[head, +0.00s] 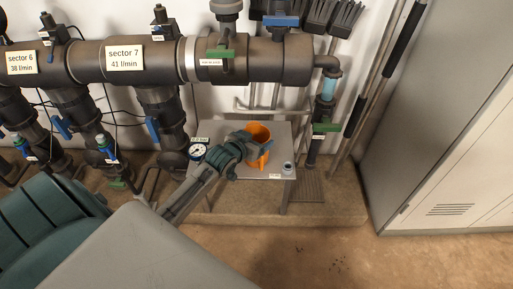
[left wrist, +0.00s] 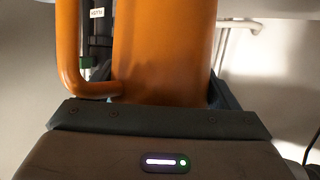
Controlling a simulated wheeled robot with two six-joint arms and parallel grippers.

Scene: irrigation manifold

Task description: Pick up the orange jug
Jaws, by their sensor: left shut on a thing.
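The orange jug (head: 260,133) stands upright at the small grey table in the head view, its open top facing up. My left gripper (head: 246,142) reaches it from the left and is shut on it. In the left wrist view the jug's orange body (left wrist: 165,50) fills the middle, with its handle (left wrist: 68,50) at the left. The gripper (left wrist: 165,105) closes around the body; its fingertips are mostly hidden. I cannot tell whether the jug's base touches the table. My right gripper is not in view.
The small grey table (head: 276,183) stands on a low plinth, with a small grey cup-like item (head: 288,167) at its right corner. A round gauge (head: 198,151) is at its left. The manifold pipe (head: 130,62) runs above. A grey cabinet (head: 450,130) is at right; floor in front is clear.

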